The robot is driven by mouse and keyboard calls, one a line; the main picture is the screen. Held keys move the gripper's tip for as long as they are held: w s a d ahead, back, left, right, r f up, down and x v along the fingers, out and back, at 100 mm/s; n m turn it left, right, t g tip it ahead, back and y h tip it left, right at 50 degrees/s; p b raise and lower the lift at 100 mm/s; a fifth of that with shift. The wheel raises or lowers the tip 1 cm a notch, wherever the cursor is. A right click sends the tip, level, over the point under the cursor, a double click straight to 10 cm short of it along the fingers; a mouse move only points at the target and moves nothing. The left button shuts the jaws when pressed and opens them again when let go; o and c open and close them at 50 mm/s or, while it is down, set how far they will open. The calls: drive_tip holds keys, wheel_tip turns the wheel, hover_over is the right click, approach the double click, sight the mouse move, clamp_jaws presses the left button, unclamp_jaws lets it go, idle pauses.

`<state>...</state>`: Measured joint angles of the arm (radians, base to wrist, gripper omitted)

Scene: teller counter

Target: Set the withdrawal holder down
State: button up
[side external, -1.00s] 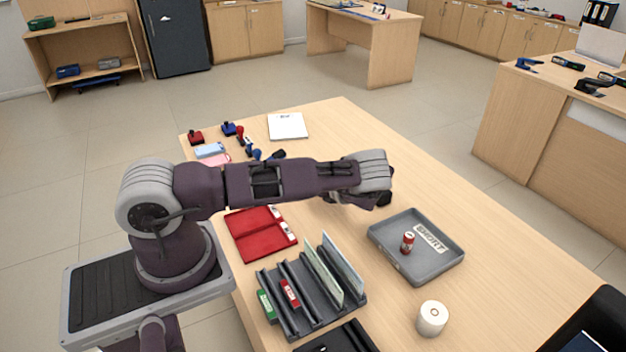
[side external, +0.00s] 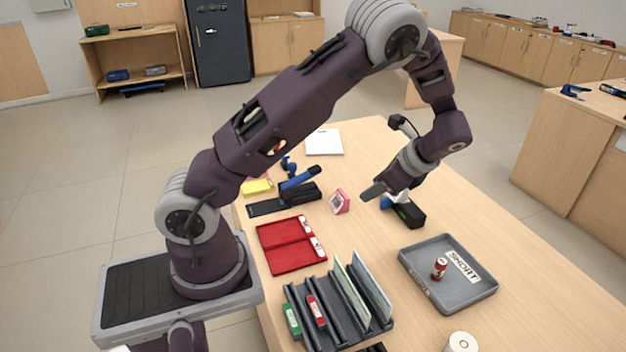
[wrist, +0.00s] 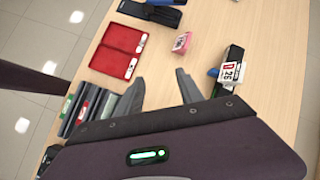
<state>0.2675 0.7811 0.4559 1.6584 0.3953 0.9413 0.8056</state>
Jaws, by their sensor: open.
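My gripper (side external: 378,192) is above the counter near its middle. In the wrist view my gripper (wrist: 159,80) has its two fingers wide apart with nothing between them. I see no readable "withdrawal" label, so I cannot tell which thing is the withdrawal holder. A small pink stand (side external: 340,201) with a pale face is on the counter left of the gripper; it also shows beyond the fingers in the wrist view (wrist: 181,43). A dark slotted rack (side external: 336,324) holds upright pale sheets, a green-labelled piece (side external: 292,320) and a red-labelled piece (side external: 316,311).
A red two-part tray (side external: 291,255) lies behind the rack. A black device (side external: 411,215) stands close right of the gripper. Bare counter lies between the trays.

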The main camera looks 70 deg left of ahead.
drive_tip(key=s+d+r+n+t+h, duration=0.2)
drive_tip(key=s+d+r+n+h, duration=0.3)
drive_tip(key=r, duration=0.6)
drive_tip(key=s+d+r+n+t+h, duration=0.1)
drive_tip(key=s+d+r+n+t, duration=0.2)
drive_tip(key=s, duration=0.6)
drive_tip(key=s+d+r+n+t+h, duration=0.1)
drive_tip(key=s+d+r+n+t, duration=0.1)
drive_tip(key=s+d, duration=0.5)
wheel_tip(320, 180, up, 2)
drive_tip(key=shift+s+r+n+t, duration=0.1)
drive_tip(key=shift+s+n+t, duration=0.4)
drive_tip(key=shift+s, duration=0.6)
drive_tip(key=shift+d, duration=0.1)
